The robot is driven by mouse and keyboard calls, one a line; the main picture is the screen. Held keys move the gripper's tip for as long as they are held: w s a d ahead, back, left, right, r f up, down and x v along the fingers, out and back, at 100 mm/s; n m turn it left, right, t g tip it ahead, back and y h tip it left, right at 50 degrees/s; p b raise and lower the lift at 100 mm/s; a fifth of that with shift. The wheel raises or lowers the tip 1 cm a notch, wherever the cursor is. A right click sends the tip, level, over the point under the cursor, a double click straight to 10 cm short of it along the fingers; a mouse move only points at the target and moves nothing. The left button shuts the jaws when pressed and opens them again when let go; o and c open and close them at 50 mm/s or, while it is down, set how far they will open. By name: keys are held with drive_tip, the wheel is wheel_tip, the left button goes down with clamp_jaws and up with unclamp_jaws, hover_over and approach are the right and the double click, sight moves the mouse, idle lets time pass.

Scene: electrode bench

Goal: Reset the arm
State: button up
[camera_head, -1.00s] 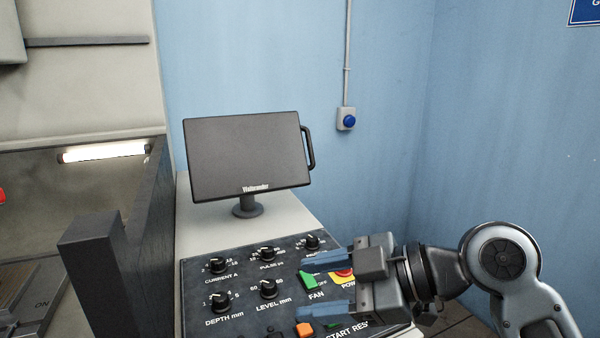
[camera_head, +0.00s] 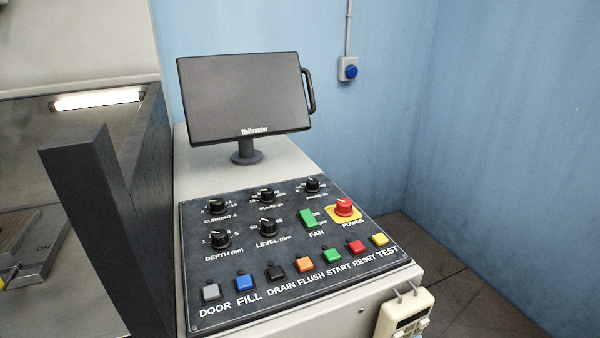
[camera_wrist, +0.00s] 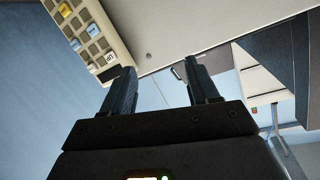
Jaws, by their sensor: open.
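My gripper (camera_wrist: 163,88) shows in the wrist view with its two dark fingers apart and nothing between them. It is out of the head view, so its place over the bench cannot be seen there. The black control panel (camera_head: 225,272) lies clear in the head view, with knobs, a green fan switch (camera_head: 308,218), a red power knob (camera_head: 344,207) and a row of coloured buttons along its front edge.
A dark monitor (camera_head: 245,98) stands behind the panel. A dark upright wall (camera_head: 95,210) borders the panel on the left. A cream handheld pendant (camera_head: 405,314) hangs at the front right corner; its keys also show in the wrist view (camera_wrist: 88,32). Open floor (camera_head: 470,300) lies to the right.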

drive_tip(key=s+d+h, duration=0.1)
drive_tip(key=s+d, duration=0.3)
drive_tip(key=s, duration=0.3)
drive_tip(key=s+d+h+b, duration=0.1)
drive_tip(key=s+d, duration=0.2)
drive_tip(key=s, duration=0.4)
drive_tip(key=s+d+h+b, duration=0.1)
drive_tip(key=s+d, duration=0.3)
drive_tip(key=s, duration=0.3)
drive_tip(key=shift+s+d+r+n+h, duration=0.15)
drive_tip(key=shift+s+d+n+h, duration=0.15)
drive_tip(key=shift+h, duration=0.1)
